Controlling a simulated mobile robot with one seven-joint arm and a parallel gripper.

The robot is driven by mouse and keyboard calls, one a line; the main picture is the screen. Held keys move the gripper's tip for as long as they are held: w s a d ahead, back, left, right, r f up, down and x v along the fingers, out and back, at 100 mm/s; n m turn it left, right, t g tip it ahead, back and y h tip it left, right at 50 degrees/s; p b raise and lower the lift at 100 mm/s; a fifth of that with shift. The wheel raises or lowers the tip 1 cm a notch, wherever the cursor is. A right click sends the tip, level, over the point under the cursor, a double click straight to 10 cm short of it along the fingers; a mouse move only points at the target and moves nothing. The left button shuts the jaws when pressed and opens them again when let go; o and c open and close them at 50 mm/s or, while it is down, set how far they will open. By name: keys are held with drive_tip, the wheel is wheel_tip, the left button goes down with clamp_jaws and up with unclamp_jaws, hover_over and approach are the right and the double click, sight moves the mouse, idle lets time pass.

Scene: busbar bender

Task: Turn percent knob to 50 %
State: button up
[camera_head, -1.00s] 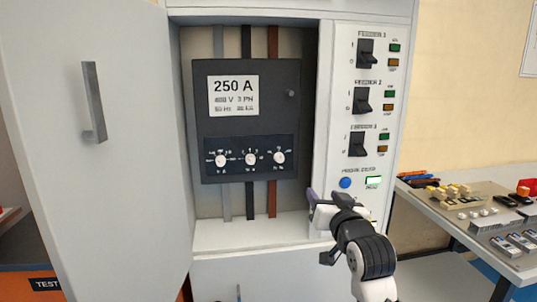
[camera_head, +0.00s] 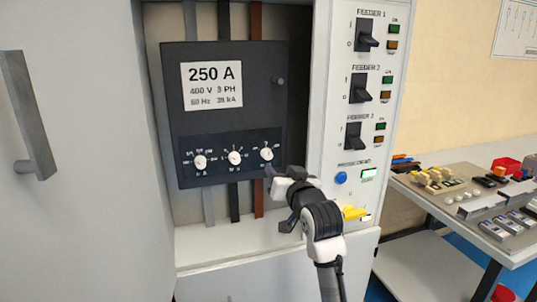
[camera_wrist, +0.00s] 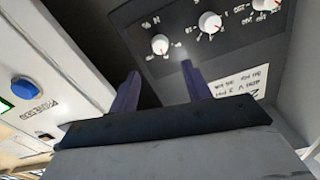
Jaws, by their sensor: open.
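A dark breaker unit (camera_head: 225,105) labelled 250 A holds a row of three white knobs with small scales. They are the left knob (camera_head: 200,162), the middle knob (camera_head: 235,158) and the right knob (camera_head: 267,154). My gripper (camera_head: 270,172) is just below and in front of the right knob. In the wrist view, my gripper (camera_wrist: 160,68) has its two purple fingers apart with nothing between them. The right knob (camera_wrist: 160,45) shows just beyond the fingertips, apart from them.
A white panel to the right carries several black feeder switches (camera_head: 360,88), a blue button (camera_head: 341,178) and a lit green display (camera_head: 368,174). An open cabinet door (camera_head: 80,150) stands at the left. A side table (camera_head: 500,250) with parts is at the right.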

sight(269, 156)
drive_tip(key=p+x, duration=0.2)
drive_tip(key=x, duration=0.8)
drive_tip(key=shift+w+a+p, duration=0.1)
drive_tip(key=shift+p, duration=0.2)
drive_tip(key=shift+f, duration=0.1)
drive_tip(key=c, duration=1)
